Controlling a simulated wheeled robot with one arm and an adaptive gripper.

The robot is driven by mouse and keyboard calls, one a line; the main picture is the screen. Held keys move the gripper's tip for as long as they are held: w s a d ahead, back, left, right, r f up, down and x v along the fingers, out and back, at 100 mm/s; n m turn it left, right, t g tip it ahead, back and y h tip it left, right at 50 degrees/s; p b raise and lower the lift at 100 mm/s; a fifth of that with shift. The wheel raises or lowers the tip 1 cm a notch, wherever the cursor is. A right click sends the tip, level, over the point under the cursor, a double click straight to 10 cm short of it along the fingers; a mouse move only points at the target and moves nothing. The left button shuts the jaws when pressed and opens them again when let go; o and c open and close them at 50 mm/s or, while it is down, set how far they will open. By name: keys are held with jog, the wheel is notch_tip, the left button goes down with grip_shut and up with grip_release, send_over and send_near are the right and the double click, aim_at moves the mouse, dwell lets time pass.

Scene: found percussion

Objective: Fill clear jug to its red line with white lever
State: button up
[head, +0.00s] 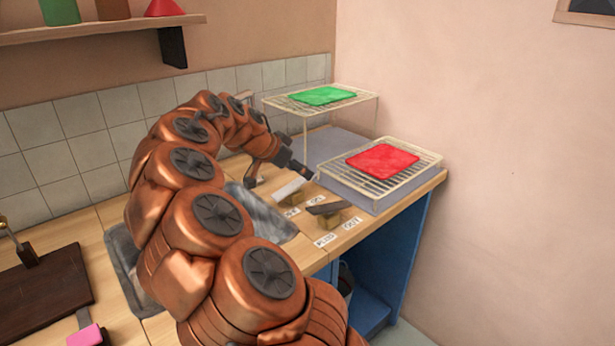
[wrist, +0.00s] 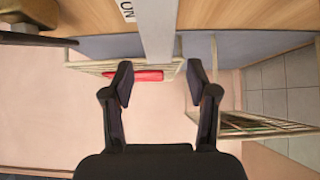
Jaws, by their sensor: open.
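The white lever (head: 288,190) is a pale flat bar on a small wooden block on the counter, right of the sink. In the wrist view it shows as a pale grey bar (wrist: 156,28) coming down from the top, lined up with the gap between my fingers. My gripper (wrist: 160,80) is open and empty, its fingertips apart on either side of the bar's line. In the head view my gripper (head: 298,168) is close behind the white lever. The clear jug and its red line are not visible; my arm covers much of the sink.
A dark lever (head: 328,207) stands just right of the white one, with small labels in front. A wire rack with a red mat (head: 382,160) and a taller one with a green mat (head: 323,96) stand beyond. The grey sink (head: 262,213) lies partly behind my arm.

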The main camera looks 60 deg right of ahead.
jog(key=x, duration=0.5)
jog(key=shift+s, duration=0.1)
jog(key=shift+c, duration=0.3)
jog(key=shift+r, duration=0.1)
grip_shut()
jog(key=shift+a, duration=0.1)
jog(key=shift+a+h+b, duration=0.1)
jog(key=shift+h+b, duration=0.5)
jog(key=shift+b, duration=0.2)
jog(key=shift+r, duration=0.2)
